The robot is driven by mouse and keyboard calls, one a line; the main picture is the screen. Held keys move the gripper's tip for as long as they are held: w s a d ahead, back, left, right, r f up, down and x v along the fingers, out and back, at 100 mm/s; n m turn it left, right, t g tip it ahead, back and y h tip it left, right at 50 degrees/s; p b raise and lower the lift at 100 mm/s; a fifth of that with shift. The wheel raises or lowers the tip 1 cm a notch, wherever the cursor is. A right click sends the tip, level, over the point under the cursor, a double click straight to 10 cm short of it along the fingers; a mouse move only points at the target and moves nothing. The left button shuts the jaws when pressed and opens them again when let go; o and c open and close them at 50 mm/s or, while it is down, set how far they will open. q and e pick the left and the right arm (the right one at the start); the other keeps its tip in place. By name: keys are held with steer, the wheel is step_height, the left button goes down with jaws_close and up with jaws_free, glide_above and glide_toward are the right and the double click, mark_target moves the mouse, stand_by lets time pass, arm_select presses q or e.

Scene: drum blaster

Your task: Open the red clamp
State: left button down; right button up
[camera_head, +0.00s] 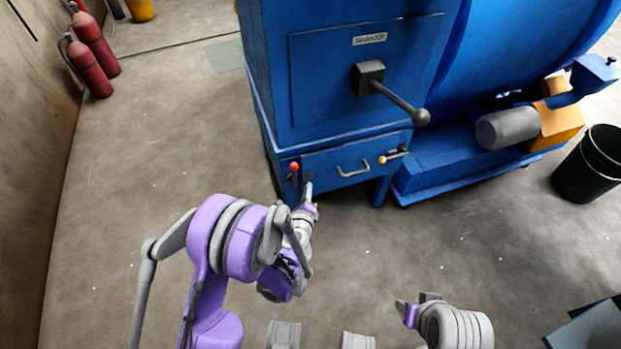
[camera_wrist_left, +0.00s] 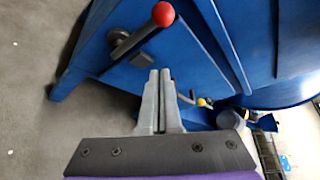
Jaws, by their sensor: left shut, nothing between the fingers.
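The red clamp shows as a red ball knob (camera_head: 294,166) on a dark lever at the left end of the blue machine's lower drawer panel. In the left wrist view the red knob (camera_wrist_left: 163,14) is at the top, with its dark lever running down-left to a mount on the blue panel. My left gripper (camera_head: 309,186) is just right of and below the clamp. Its fingertips (camera_wrist_left: 158,74) are together and empty, apart from the knob. My right gripper (camera_head: 418,302) is low in the head view, away from the machine; its finger gap is unclear.
A yellow-knobbed clamp (camera_head: 393,156) sits at the panel's right end, past a grey drawer handle (camera_head: 353,171). A large lever (camera_head: 400,103) sticks out above. Red extinguishers (camera_head: 90,65) stand by the left wall, a black bin (camera_head: 592,165) at right. The floor in front is clear.

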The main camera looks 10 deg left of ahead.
arm_select(q)
steer(key=shift+s+a, duration=0.1)
steer(key=shift+s, duration=2.15)
